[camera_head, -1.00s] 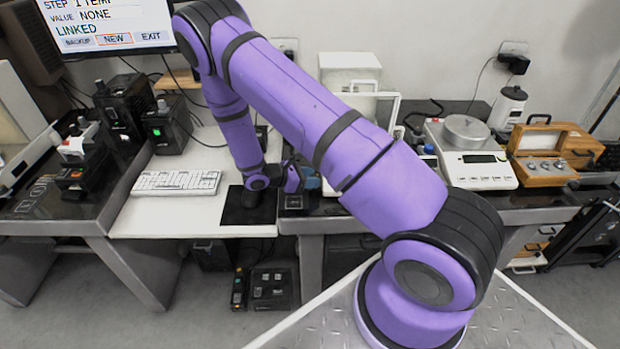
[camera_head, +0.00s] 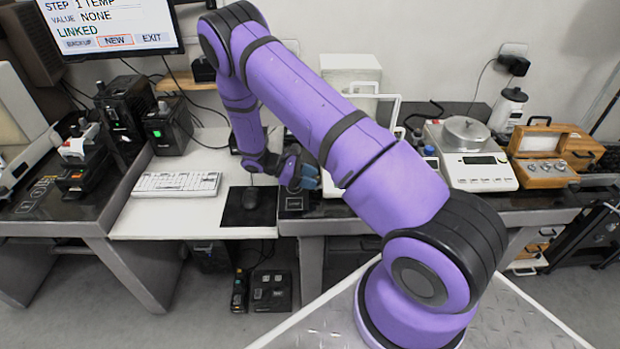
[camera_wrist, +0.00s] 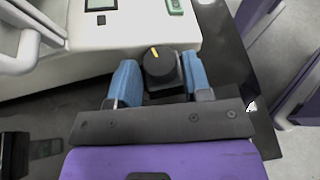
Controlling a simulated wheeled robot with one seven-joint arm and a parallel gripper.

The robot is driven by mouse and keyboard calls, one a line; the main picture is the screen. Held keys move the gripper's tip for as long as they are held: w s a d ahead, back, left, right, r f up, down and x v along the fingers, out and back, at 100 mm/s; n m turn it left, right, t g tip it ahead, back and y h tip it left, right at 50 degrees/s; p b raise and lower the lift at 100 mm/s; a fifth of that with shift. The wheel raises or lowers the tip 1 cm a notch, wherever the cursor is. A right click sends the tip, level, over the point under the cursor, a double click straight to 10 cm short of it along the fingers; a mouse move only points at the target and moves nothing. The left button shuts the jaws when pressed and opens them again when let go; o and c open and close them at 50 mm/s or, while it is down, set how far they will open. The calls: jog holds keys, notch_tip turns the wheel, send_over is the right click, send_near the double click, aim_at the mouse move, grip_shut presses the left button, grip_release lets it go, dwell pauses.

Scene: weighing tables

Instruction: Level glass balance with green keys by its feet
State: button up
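The white glass balance (camera_head: 350,63) stands at the back of the dark table, largely hidden behind my arm. In the wrist view its white front (camera_wrist: 125,27) fills the top, with a small display (camera_wrist: 100,4) and one green key (camera_wrist: 174,6). A round black knob (camera_wrist: 159,64) with a yellow mark sits just off the front edge of the balance. My gripper (camera_wrist: 161,80) has its blue fingers on either side of this knob, with narrow gaps showing. It also shows in the head view (camera_head: 306,178), low by the balance. Any other foot is hidden.
A second balance (camera_head: 482,172) with a round pan stands to the right, beside a wooden weight box (camera_head: 546,177). A monitor (camera_head: 108,25) hangs behind.

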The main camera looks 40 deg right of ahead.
jog(key=shift+o, duration=1)
jog(key=v, duration=1)
jog(key=shift+a, duration=0.15)
jog(key=shift+w+a+r, duration=0.1)
jog(key=shift+w+a, duration=0.1)
jog(key=shift+r, duration=0.1)
